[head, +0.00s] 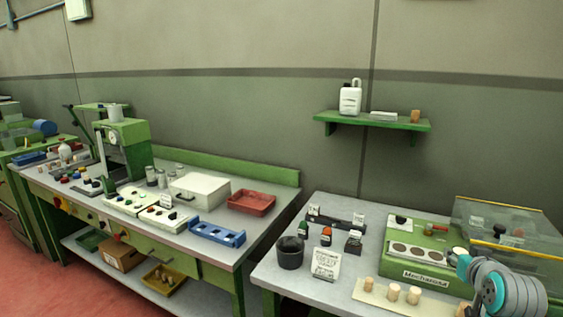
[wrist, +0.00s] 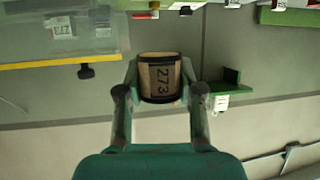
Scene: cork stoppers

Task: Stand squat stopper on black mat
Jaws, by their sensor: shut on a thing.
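In the head view my gripper (head: 463,266) is at the lower right, in front of the green machine; the stopper is hard to make out there. I cannot make out a black mat for certain in either view.
A cream board (head: 380,293) with several pale stoppers lies at the right table's front. A black cup (head: 290,254), a white sign (head: 326,264) and small bottles stand left of it. The green machine (head: 425,268) and its clear cover (head: 505,222) bound the right side.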

